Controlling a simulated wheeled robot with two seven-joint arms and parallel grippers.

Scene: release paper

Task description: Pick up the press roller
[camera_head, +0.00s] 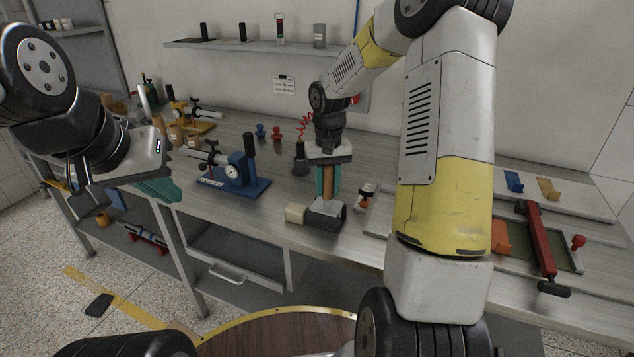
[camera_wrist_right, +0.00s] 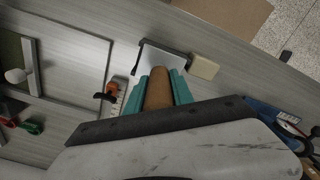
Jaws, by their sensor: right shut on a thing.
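The press roller, as I take it, has a brown cylindrical handle (camera_head: 327,186) rising from a grey block-like base (camera_head: 326,213) near the table's front edge. My right gripper (camera_head: 327,182) points down with its teal fingers shut on this handle. In the right wrist view the handle (camera_wrist_right: 158,90) lies between the teal fingers (camera_wrist_right: 160,88), and the pale base (camera_wrist_right: 163,60) shows beyond them. I cannot tell if the base touches the table. My left gripper (camera_head: 157,189) is at the left, away from the roller; its teal fingers are seen side-on, so its opening is unclear.
A pale block (camera_head: 295,213) sits just left of the base. A blue press with a dial (camera_head: 235,173) stands further left. A small orange-and-black item (camera_head: 367,191) is close on the right. A red bar (camera_head: 540,240) lies over a tray at the right.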

